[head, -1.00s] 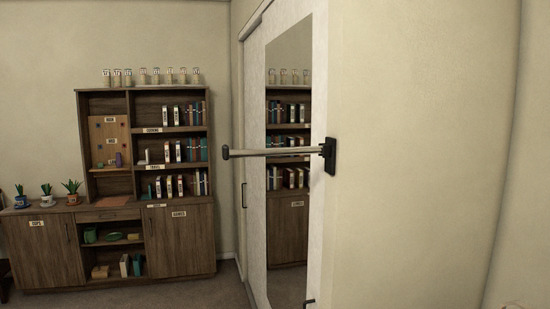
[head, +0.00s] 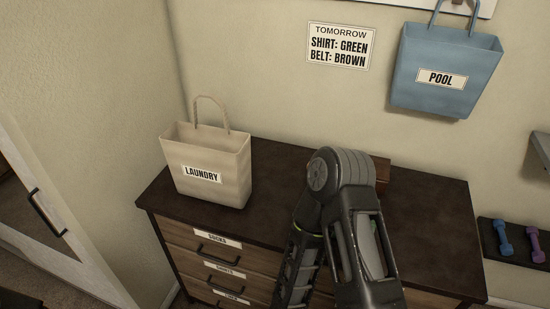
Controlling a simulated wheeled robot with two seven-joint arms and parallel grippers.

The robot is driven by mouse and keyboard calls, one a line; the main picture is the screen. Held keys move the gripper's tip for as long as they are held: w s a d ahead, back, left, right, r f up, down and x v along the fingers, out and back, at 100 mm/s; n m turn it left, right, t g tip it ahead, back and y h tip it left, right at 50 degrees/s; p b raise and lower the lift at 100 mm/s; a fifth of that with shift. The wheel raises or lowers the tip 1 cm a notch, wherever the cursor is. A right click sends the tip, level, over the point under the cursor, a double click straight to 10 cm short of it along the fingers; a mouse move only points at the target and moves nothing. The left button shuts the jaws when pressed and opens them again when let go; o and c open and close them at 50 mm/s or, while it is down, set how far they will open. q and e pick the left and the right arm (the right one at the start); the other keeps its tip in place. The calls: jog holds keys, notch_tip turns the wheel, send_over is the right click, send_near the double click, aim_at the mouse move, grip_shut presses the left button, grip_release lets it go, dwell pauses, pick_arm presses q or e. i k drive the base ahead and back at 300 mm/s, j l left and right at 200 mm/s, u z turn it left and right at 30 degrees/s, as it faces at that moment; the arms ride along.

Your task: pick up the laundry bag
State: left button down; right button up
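The laundry bag (head: 207,172) is a cream tote with a white label reading LAUNDRY and one looped handle standing up above its rim. It stands upright on the left part of the dark top of a wooden dresser (head: 286,217). One of my arms (head: 342,172) rises from the bottom of the head view, bends over in front of the dresser's middle and goes back down. It is to the right of the bag and apart from it in the picture. Neither gripper's fingers show in the head view.
A blue POOL bag (head: 447,68) hangs on the wall at upper right, beside a note (head: 338,45) reading TOMORROW, shirt green, belt brown. A brown object (head: 382,172) lies partly behind my arm. Dumbbells (head: 518,240) sit on a dark shelf at right. A mirrored door (head: 50,215) is at left.

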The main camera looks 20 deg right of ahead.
aim_at(206, 163)
jog(key=z, duration=0.35)
jog(key=i+j, duration=0.2)
jog(key=j, duration=0.2)
jog(key=i+j, duration=0.45)
jog(key=j, duration=0.3)
jog(key=z, duration=1.15)
